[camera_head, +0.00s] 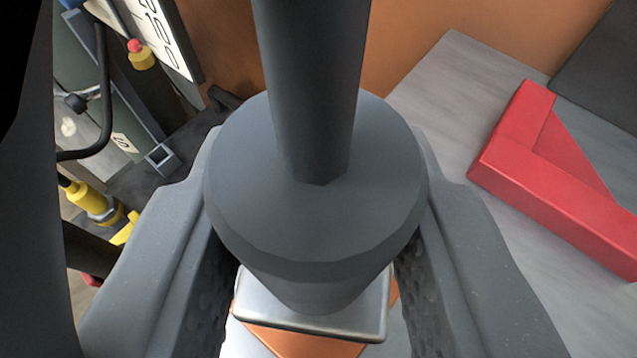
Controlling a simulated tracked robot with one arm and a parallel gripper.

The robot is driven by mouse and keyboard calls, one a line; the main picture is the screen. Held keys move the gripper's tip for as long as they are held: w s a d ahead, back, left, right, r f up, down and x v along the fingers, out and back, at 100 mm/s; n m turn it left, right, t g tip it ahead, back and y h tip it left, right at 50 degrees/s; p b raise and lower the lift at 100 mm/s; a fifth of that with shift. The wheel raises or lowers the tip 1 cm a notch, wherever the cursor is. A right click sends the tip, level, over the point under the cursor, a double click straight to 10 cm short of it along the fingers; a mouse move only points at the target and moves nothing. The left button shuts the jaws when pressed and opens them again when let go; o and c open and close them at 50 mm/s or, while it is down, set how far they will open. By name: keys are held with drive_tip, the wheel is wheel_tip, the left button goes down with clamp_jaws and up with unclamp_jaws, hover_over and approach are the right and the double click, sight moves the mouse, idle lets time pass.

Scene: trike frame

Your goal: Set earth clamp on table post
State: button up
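A dark grey round body (315,215) with a thick shaft (305,90) fills the middle of the camera_head view. It narrows to a blunt cone below, with a silver square plate (365,318) and an orange piece (305,345) under it. It looks like the earth clamp, though its jaws cannot be made out. My gripper (316,185) has a grey finger close against each side of the round body and appears shut on it. The ribbed pads are partly hidden. I cannot make out the table post for certain.
A red angle block (560,185) lies on the grey surface (455,95) at right. An orange-brown surface (430,30) runs behind. At left are a black cable (105,100), yellow-and-grey fittings (95,203), a red-topped yellow button (140,53) and a white panel (165,35).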

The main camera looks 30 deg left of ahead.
drive_tip(key=shift+f, duration=0.2)
idle(0.3)
drive_tip(key=o, duration=1.1)
drive_tip(key=shift+c, duration=0.2)
drive_tip(key=shift+s, duration=0.1)
drive_tip(key=v, duration=1.3)
drive_tip(key=shift+s+d+b, duration=0.15)
drive_tip(key=shift+d+b, duration=0.05)
drive_tip(key=shift+b, duration=0.2)
